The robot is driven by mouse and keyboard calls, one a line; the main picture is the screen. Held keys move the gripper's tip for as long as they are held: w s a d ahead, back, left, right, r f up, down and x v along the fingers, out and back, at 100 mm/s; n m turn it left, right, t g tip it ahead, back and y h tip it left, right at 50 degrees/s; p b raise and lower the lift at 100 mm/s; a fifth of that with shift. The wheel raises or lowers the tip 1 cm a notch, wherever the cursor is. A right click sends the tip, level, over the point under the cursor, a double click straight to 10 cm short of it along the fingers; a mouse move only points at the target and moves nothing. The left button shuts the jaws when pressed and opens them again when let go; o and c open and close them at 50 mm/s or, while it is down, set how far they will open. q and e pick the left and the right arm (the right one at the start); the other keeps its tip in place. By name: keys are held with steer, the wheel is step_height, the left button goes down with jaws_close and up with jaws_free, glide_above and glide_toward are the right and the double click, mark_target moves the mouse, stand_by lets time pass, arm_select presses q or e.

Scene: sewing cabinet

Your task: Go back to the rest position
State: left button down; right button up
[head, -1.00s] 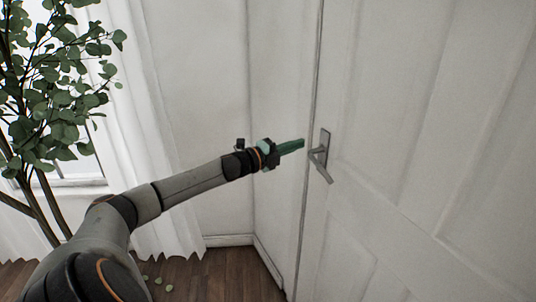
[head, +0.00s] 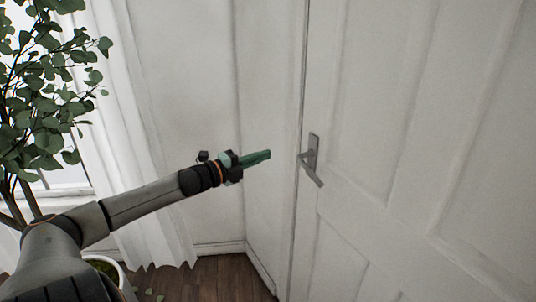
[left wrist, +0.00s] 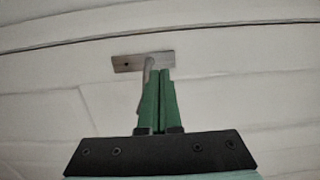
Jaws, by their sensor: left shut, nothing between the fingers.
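My left arm reaches in from the left in the head view. Its left gripper (head: 269,155) has green fingers, shut and empty, a short way left of the door handle. The grey metal door handle (head: 311,160) sits on the left side of the white door (head: 400,120), and its lever tilts down to the right. In the left wrist view the shut green fingers (left wrist: 157,75) point at the handle plate (left wrist: 128,63), with part of the lever hidden behind them. My right gripper is not in view.
A leafy plant (head: 45,85) in a white pot (head: 118,270) stands at the left by a window with a white curtain (head: 130,140). White wall panels (head: 200,100) meet the door at its left. The wooden floor (head: 220,280) has a few fallen leaves.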

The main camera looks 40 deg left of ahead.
arm_select(q)
steer(key=s+d+f+n+g+y+p, duration=0.1)
steer(key=s+d+f+n, duration=0.25)
steer(key=f, duration=0.35)
steer(key=s+d+f+n+g, duration=0.1)
steer(key=s+d+f+n, duration=0.1)
steer(key=d+f, duration=0.35)
steer(key=s+d+f+n+g+y+p, duration=0.1)
steer(key=s+d+f+n+g, duration=0.15)
steer(key=f, duration=0.65)
steer(key=s+d+f+n+g, duration=0.1)
steer(key=s+d+f+n, duration=0.2)
steer(key=s+d, duration=0.2)
steer(key=s+d+f+n+g, duration=0.1)
steer(key=s+d+f+n, duration=0.2)
steer(key=s+d, duration=0.3)
steer(key=s+d+f+n+g+h+p, duration=0.1)
steer(key=s+d+f+n, duration=0.3)
steer(key=d, duration=0.8)
steer(key=shift+s+g, duration=0.45)
steer(key=shift+s, duration=0.35)
steer(key=shift+a, duration=0.1)
